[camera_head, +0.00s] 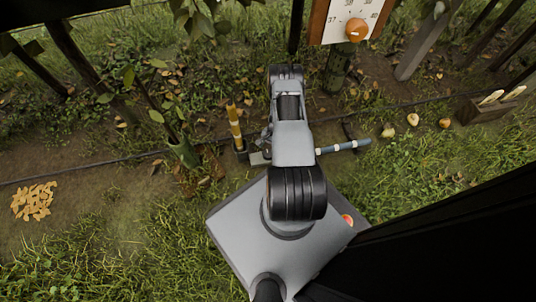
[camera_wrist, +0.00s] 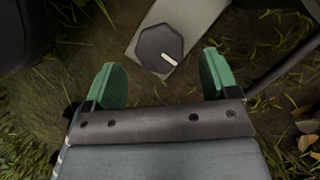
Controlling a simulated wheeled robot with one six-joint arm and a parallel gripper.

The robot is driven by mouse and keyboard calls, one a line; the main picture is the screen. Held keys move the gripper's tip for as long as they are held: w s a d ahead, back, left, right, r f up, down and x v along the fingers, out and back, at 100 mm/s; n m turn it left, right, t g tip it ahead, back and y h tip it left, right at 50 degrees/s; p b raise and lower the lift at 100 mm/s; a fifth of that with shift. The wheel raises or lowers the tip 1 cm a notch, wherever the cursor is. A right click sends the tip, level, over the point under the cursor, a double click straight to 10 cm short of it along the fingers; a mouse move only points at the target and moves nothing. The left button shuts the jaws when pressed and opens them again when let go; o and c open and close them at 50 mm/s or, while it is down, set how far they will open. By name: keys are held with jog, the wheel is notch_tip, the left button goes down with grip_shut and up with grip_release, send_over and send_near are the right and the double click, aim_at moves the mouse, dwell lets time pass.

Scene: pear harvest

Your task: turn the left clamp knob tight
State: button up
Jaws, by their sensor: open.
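The clamp knob (camera_wrist: 159,48) is a dark, many-sided knob with a short white mark, on a grey plate (camera_wrist: 192,20) in the wrist view. My gripper (camera_wrist: 162,75) has two green-padded fingers, spread wide and empty. The knob lies just beyond the fingertips, roughly midway between them, and no finger touches it. In the head view my arm covers this spot, so the knob and the fingers are hidden there. I cannot tell from the one knob in view whether another clamp knob is nearby.
A yellow-banded post (camera_head: 235,125) stands left of my arm. A blue-grey bar with white bands (camera_head: 343,146) lies to its right. A dial board with an orange knob (camera_head: 357,30) is at the top. Several pears (camera_head: 413,119) and a wooden box (camera_head: 490,106) lie right.

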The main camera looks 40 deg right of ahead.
aim_at(268, 153)
jog(key=shift+b+x, duration=0.5)
jog(key=shift+x, duration=1.2)
jog(key=shift+d, duration=0.1)
jog(key=c, duration=0.9)
